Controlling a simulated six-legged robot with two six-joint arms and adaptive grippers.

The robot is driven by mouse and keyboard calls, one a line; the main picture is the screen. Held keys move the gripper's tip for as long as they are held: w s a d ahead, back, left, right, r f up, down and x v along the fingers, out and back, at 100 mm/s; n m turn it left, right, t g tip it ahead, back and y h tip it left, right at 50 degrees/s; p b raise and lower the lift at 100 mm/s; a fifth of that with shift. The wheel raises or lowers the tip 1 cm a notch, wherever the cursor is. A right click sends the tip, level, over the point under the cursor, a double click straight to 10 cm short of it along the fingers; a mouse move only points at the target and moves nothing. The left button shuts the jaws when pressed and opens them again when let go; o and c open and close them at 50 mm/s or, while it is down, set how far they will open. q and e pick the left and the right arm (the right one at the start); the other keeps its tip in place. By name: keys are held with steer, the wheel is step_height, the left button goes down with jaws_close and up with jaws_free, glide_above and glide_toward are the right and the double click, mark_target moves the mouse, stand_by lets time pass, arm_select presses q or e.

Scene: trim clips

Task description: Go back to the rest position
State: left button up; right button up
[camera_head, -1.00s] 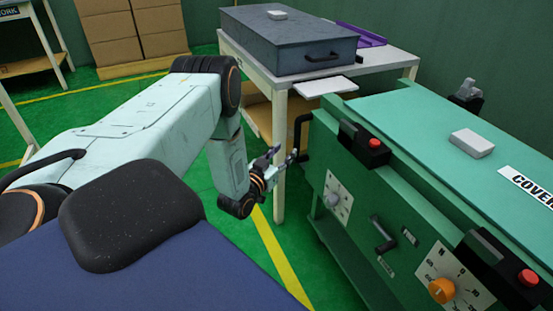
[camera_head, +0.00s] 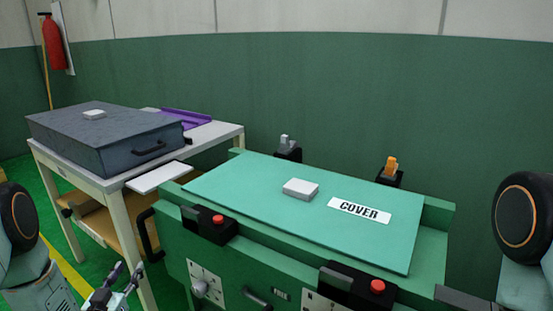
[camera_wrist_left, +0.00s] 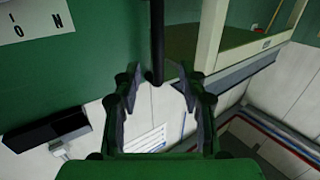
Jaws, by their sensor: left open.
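My left gripper (camera_head: 126,272) is low at the left in the head view, just left of the green machine (camera_head: 255,240). In the left wrist view its two fingers (camera_wrist_left: 162,88) stand apart with nothing held between them. A black bar (camera_wrist_left: 157,42) comes down from the top edge toward the gap; how far it is from the fingers is unclear.
The green cover (camera_head: 250,190) bears a small pale block (camera_head: 300,189). Red-button boxes (camera_head: 210,224) line the machine's front. A white table (camera_head: 225,134) at left holds a grey case (camera_head: 105,140) and a purple tray (camera_head: 185,117). Green floor is open at far left.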

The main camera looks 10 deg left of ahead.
arm_select(q)
steer(key=s+d+f+n+g+h, duration=0.1)
steer(key=s+d+f+g, duration=0.55)
steer(key=f, duration=0.35)
steer(key=s+d+f+g+h+p, duration=0.25)
steer(key=s+d+g, duration=0.35)
steer(key=s+d, duration=0.55)
steer(key=s+d+r+m+g+p, duration=0.1)
steer(key=s+d+r+g+p, duration=0.1)
steer(key=s+r, duration=0.3)
steer(key=s+d+r+m+g+p, duration=0.2)
steer(key=s+d+r+p, duration=0.1)
steer(key=s, duration=0.7)
steer(key=shift+s+d+r+g+p, duration=0.2)
steer(key=shift+s+r+g+p, duration=0.15)
steer(key=shift+r, duration=0.5)
steer(key=shift+c, duration=0.2)
